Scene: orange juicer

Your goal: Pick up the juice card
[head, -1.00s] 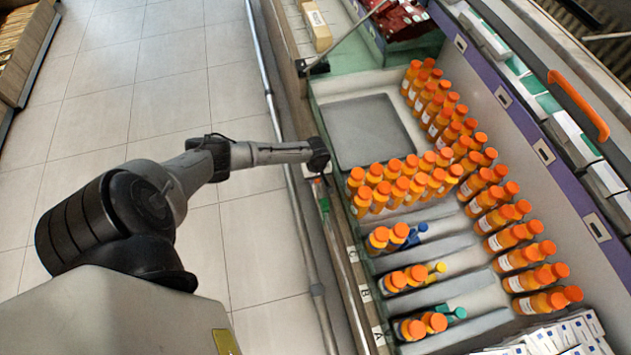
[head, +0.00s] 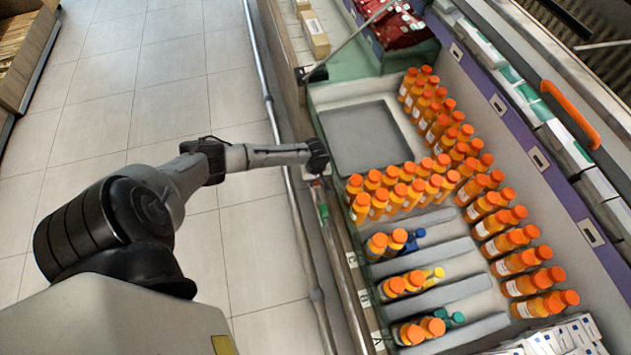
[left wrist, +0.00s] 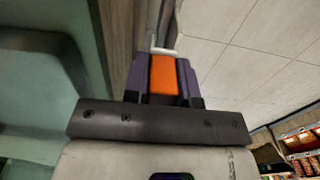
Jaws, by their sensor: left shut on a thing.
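My left gripper (head: 317,182) is at the near edge of the juice case in the head view, with the forearm reaching over from the left. In the left wrist view the gripper (left wrist: 163,72) shows purple sides and an orange middle. It is shut on a thin thing, seen as a white edge at its tips, which looks like the juice card (left wrist: 164,50). The card is mostly hidden by the gripper, and its face cannot be read. My right gripper is not in view.
Many orange juice bottles (head: 425,180) stand in the case. An empty grey tray (head: 365,138) lies behind them. Letter labels (head: 364,298) line the near edge, beside a metal rail (head: 290,180). Tiled floor (head: 110,90) is clear at left.

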